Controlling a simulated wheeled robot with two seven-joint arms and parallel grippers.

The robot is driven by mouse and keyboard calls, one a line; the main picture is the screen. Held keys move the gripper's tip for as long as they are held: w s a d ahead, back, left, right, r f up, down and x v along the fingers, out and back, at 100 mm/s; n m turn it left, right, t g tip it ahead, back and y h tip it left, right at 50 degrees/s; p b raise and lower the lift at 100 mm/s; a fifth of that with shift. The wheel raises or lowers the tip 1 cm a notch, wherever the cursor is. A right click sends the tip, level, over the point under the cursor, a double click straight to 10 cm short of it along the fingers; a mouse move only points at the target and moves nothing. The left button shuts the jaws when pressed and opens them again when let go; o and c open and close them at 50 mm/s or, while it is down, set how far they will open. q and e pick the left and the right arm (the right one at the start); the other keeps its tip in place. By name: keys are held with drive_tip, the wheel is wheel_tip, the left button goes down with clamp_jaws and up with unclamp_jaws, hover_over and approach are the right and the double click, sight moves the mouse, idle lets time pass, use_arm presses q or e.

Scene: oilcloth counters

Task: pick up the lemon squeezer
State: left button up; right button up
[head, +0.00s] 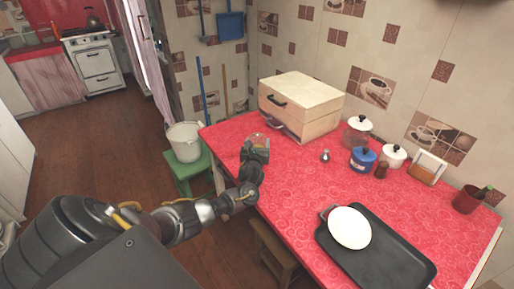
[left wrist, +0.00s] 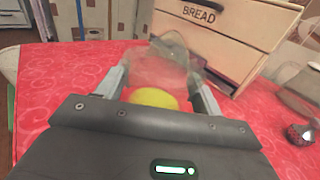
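A clear glass piece (left wrist: 158,72), which looks like the lemon squeezer, stands between the fingers of my left gripper (left wrist: 160,88) in the left wrist view. A rounded yellow part (left wrist: 154,98) shows at its near side, partly hidden by the gripper body. In the head view my left gripper (head: 257,146) is at the left edge of the red table, with a small clear and orange bit (head: 261,138) showing at its tips. The fingers are wide apart, one on each side of the glass. Whether they press on it is not clear. My right gripper is out of view.
A wooden bread box (head: 305,98) stands close behind the gripper. Jars, a blue pot (head: 362,158) and a small metal-topped shaker (head: 325,156) stand to the right. The table's middle is clear.

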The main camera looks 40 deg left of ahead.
use_arm(q)
drive_tip(key=c, duration=0.7)
drive_tip(key=shift+o, duration=0.2)
drive_tip(key=shift+r, duration=0.65)
drive_tip(key=s+d+r+p, duration=0.6)
drive_tip(key=s+d+r, duration=0.3)
drive_tip(key=d+r, duration=0.1)
drive_tip(key=shift+s+r, duration=0.4)
drive_tip(key=shift+r, duration=0.5)
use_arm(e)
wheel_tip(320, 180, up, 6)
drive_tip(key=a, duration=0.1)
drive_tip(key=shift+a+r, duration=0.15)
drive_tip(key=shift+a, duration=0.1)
